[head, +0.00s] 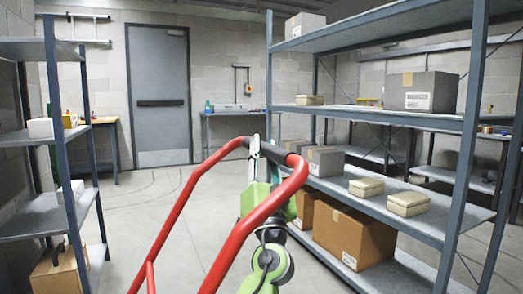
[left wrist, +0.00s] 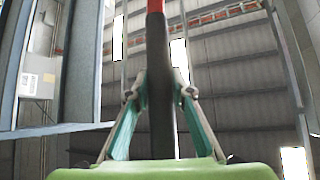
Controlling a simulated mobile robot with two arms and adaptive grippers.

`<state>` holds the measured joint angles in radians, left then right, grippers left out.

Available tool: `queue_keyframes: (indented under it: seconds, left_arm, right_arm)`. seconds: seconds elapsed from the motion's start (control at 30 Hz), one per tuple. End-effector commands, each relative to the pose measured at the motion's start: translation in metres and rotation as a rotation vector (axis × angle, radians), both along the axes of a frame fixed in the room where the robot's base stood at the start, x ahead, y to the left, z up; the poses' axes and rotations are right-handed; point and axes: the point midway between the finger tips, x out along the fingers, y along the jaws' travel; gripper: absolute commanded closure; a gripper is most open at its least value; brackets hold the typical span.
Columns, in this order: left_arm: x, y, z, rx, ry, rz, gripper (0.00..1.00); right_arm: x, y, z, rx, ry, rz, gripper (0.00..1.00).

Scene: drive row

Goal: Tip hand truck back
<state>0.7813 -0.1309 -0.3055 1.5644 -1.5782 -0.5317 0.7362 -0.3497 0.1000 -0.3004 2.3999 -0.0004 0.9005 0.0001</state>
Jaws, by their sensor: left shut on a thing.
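The red hand truck frame (head: 227,242) rises from the bottom of the head view, its two rails joined by a top crossbar with a black grip (head: 273,153). My left gripper (head: 261,152) is at this crossbar, with its green wrist just below. In the left wrist view its two teal-padded fingers are shut on the black grip (left wrist: 158,100), one on each side, with red tube beyond. The hand truck's lower part and wheels are out of view, and I cannot tell how far it leans. My right gripper is not in view.
A grey shelf rack with boxes (head: 352,236) stands close on the right, and another rack (head: 35,140) stands on the left. Open concrete floor (head: 140,205) lies between them, leading to a grey door (head: 159,95) and a workbench (head: 232,114).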

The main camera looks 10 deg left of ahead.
Motion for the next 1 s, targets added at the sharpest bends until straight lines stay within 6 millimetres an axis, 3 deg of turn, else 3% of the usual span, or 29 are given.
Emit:
queue_keyframes:
  seconds: [0.03, 0.07, 0.1, 0.13, 0.17, 0.67, 1.0]
  left_arm:
    - [0.005, -0.008, -0.013, 0.005, 0.021, -0.013, 1.00]
    - [0.005, -0.008, -0.013, 0.006, 0.022, -0.013, 1.00]
    - [0.005, -0.008, -0.013, 0.005, 0.022, -0.014, 0.71]
    - [0.005, -0.008, -0.013, 0.005, 0.021, -0.013, 0.63]
    - [0.005, -0.007, -0.013, 0.005, 0.021, -0.013, 0.62]
    - [-0.001, -0.004, -0.011, 0.001, 0.012, -0.007, 0.62]
    - [-0.044, -0.019, -0.052, 0.003, 0.017, -0.009, 0.62]
  right_arm:
    - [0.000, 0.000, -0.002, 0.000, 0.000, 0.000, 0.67]
    - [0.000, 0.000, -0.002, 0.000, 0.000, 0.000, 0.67]
    - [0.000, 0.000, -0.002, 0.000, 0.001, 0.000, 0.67]
    - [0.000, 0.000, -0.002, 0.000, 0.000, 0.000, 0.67]
    - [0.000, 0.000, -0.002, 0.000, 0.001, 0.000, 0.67]
    - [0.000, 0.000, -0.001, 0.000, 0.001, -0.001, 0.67]
    - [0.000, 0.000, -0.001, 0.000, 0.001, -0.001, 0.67]
